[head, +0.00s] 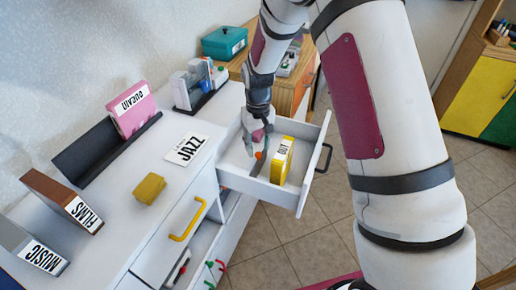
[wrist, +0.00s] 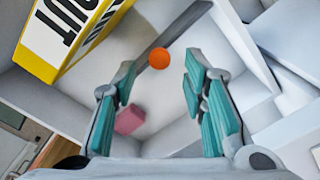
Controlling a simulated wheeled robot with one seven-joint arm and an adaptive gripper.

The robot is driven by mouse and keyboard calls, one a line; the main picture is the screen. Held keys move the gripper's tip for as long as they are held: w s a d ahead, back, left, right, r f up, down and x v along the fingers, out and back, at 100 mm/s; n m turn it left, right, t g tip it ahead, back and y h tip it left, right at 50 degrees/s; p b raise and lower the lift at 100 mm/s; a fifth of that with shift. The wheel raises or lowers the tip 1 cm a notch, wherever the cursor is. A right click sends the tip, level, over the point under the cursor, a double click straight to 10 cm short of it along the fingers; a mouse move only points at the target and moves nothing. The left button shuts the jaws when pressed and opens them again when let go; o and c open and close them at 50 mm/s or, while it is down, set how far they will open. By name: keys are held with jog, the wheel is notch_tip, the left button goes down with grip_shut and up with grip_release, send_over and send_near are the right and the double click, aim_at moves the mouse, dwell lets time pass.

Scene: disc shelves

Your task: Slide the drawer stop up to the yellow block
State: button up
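The drawer stop appears to be the dark grey strip (head: 257,167) with an orange knob (head: 258,155), inside the open white drawer (head: 238,180). The wrist view shows the strip (wrist: 184,33) running up and right from the knob (wrist: 160,58). The yellow block (head: 282,160), labelled OUT, stands in the drawer to the right of the strip, apart from the knob; it fills the upper left of the wrist view (wrist: 75,30). My gripper (head: 258,150) is inside the drawer, open and empty. In the wrist view its fingers (wrist: 158,75) lie either side of the knob's line. Contact cannot be told.
A pink block (wrist: 130,118) lies in the drawer. The drawer walls stand close around my gripper. On the white cabinet top are a JAZZ card (head: 188,150), a small yellow block (head: 149,188) and labelled cases. A teal box (head: 224,42) is behind.

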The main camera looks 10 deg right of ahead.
notch_tip(320, 180, up, 10)
dwell(0.4)
jog(key=shift+c, duration=0.3)
